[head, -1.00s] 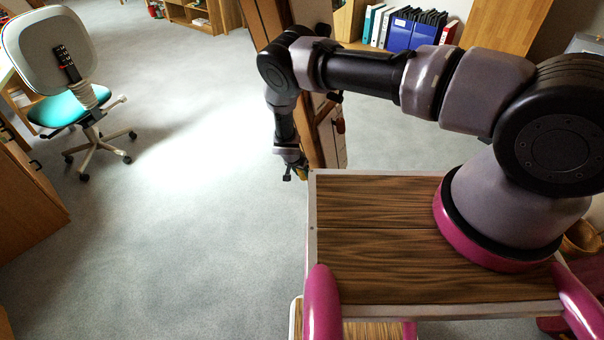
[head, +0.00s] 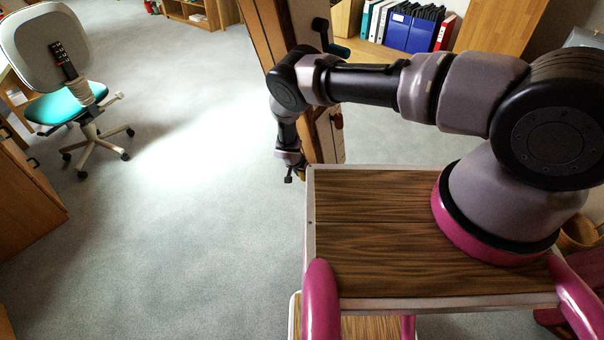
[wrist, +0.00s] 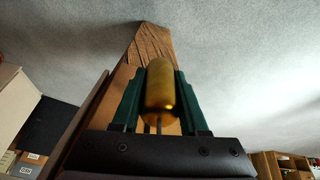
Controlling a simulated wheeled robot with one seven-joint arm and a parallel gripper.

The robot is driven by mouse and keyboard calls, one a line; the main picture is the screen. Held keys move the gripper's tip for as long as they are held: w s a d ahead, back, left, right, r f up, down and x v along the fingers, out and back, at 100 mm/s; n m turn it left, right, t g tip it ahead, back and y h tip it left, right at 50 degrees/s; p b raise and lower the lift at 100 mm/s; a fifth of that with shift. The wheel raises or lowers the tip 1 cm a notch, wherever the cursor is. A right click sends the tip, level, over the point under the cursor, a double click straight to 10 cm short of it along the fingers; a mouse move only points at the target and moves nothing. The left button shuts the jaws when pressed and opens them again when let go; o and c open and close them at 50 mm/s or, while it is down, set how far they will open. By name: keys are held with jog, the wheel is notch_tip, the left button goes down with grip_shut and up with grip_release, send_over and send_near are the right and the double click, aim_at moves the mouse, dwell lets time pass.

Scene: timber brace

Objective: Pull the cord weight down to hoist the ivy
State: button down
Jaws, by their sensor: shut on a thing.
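The cord weight (wrist: 160,90) is a rounded brass-coloured cylinder in the wrist view. My gripper (wrist: 160,100) is shut on it, with a dark green finger on each side. A thin stem or cord shows at the weight's near end. In the head view my gripper (head: 292,174) hangs beside the timber brace (head: 328,140), just beyond the wooden top of my base; the weight is too small and hidden to make out there. The timber (wrist: 150,45) also rises behind the weight in the wrist view. I cannot make out the ivy.
A swivel chair (head: 50,60) with a teal seat stands at the left, near a wooden cabinet (head: 25,190). Shelves with binders (head: 405,28) are at the back. The grey floor (head: 190,200) between is clear.

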jog(key=shift+c, duration=2.2)
grip_release()
jog(key=shift+f, duration=0.15)
jog(key=v, duration=1.1)
